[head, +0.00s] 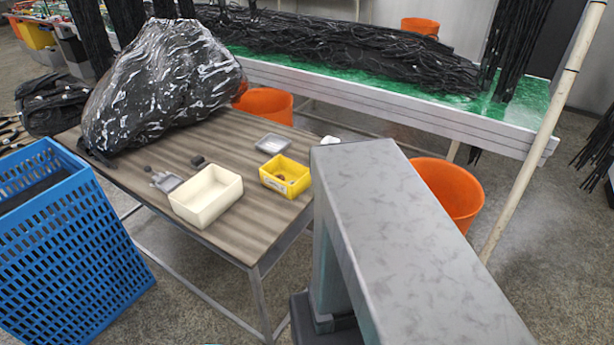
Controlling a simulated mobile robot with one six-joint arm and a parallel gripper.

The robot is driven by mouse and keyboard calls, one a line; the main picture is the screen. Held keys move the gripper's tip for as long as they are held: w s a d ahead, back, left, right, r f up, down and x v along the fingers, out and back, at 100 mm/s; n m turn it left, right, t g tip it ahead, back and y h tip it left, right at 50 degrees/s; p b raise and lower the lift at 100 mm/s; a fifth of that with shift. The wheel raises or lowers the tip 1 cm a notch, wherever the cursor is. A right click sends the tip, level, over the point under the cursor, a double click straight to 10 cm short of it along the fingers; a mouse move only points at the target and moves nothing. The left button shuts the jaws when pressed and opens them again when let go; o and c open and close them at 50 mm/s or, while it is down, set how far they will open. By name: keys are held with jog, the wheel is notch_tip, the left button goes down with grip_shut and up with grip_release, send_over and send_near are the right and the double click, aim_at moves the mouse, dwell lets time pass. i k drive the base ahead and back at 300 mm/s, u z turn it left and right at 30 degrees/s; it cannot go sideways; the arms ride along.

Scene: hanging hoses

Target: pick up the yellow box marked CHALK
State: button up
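A small open yellow box (285,186) sits on the brown table (232,142), near its right edge. It has a pale label on its front side, too small to read, and some small brownish items inside. My gripper does not show in the head view. A large grey beam-like part, probably of my own arm, fills the lower right and passes just right of the yellow box.
A cream open box (205,195) stands left of the yellow box; a clear shallow tray (272,144) lies behind it. A big black bag (165,85) covers the table's back left. A blue crate (70,250) and orange buckets (449,190) stand around the table.

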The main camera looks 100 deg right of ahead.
aim_at(293, 171)
jog(key=z, duration=0.15)
jog(key=k, duration=1.1)
jog(key=z, duration=0.2)
